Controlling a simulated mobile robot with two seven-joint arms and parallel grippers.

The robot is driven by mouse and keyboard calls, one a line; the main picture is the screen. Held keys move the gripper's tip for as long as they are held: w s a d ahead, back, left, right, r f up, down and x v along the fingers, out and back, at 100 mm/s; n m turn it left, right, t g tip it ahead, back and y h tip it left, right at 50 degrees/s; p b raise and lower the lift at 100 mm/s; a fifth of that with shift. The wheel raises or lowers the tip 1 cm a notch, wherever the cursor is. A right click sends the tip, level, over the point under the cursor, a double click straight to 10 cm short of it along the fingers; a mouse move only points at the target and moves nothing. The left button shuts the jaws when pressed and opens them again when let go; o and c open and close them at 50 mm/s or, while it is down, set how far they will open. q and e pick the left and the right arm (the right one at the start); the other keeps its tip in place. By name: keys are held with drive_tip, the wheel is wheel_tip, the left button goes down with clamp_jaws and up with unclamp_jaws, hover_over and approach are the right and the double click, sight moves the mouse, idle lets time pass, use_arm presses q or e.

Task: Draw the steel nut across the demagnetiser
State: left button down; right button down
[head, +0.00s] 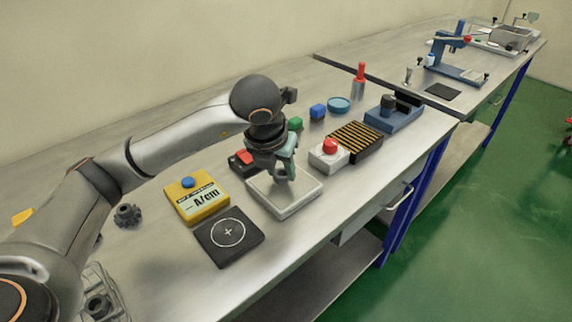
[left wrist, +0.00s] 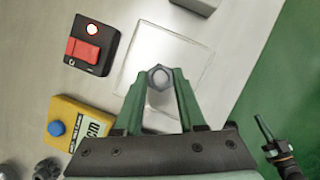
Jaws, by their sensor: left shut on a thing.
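My left gripper (head: 282,178) points down over a pale, flat-topped block (head: 297,205), which looks like the demagnetiser. In the left wrist view the gripper (left wrist: 160,82) is shut on the steel nut (left wrist: 159,75), a grey hexagonal piece between the green fingertips. The nut lies over the near part of the pale block (left wrist: 185,52); whether it touches the top is unclear.
A black box with a red switch (left wrist: 83,50) and lit lamp stands beside the block. A yellow meter (head: 197,200) and black pad with a circle (head: 229,237) lie nearer. A red-button box (head: 329,154), striped block (head: 356,141) and small coloured blocks stand farther along the bench.

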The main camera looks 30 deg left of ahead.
use_arm(q)
drive_tip(key=shift+s+a, duration=0.45)
drive_tip(key=shift+s, duration=0.65)
drive_tip(key=shift+s+a, duration=0.5)
drive_tip(key=shift+s, duration=0.6)
drive_tip(key=shift+s+a, duration=0.45)
drive_tip(key=shift+s, duration=0.65)
drive_tip(key=shift+s+a+r+p, duration=0.1)
drive_tip(key=shift+s+r+p, duration=0.25)
drive_tip(key=shift+r+p, duration=0.15)
drive_tip(key=shift+s+a+r, duration=0.15)
drive_tip(key=shift+s+r, duration=0.15)
drive_tip(key=shift+r, duration=0.25)
drive_tip(key=shift+r+p, duration=1.4)
drive_tip(key=shift+r, duration=0.5)
use_arm(e)
drive_tip(key=shift+s+d+r, duration=0.2)
drive_tip(key=shift+d+r, duration=0.2)
drive_tip(key=shift+r, duration=0.25)
drive_tip(key=shift+s+d+r, duration=0.2)
drive_tip(key=shift+d+r, duration=0.2)
drive_tip(key=shift+r, duration=0.25)
